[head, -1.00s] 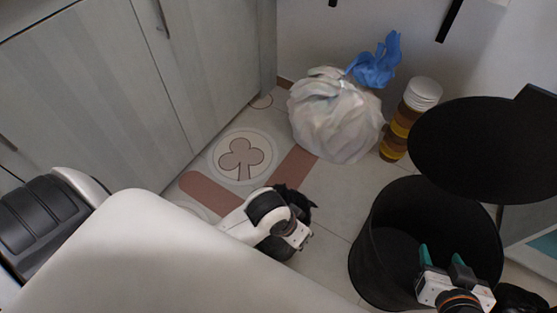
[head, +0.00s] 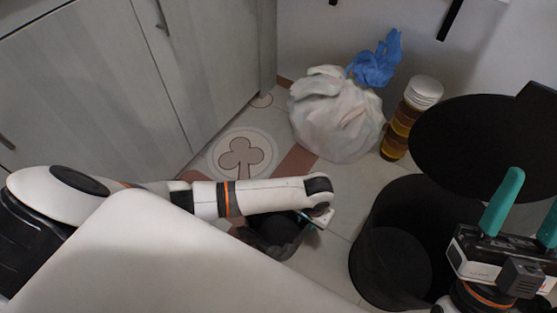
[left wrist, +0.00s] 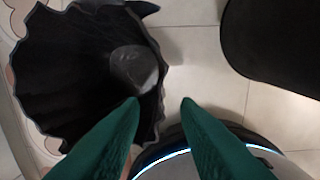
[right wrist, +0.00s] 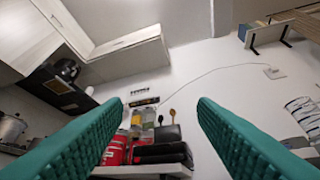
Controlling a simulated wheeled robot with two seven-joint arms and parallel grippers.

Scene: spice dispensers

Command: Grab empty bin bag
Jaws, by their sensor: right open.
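The empty bin bag (head: 268,245) is black and stands open-mouthed on the floor, partly hidden under my left arm in the head view. In the left wrist view the bag (left wrist: 60,65) fills the upper left, with its crumpled rim and a grey round patch inside. My left gripper (head: 312,219) points down over the bag's right side. Its green fingers (left wrist: 161,100) are apart, the left fingertip overlapping the bag's near right rim in the picture; contact cannot be told. My right gripper (head: 520,210) is open, empty and pointing up in front of the black bin.
The black bin (head: 372,210) with its raised round lid (head: 475,150) stands at the right. A tied white bag (head: 335,125) with a blue top and a stack of jars (head: 395,145) stand by the wall. Grey cabinets (head: 100,90) border the left. Floor tiles between are clear.

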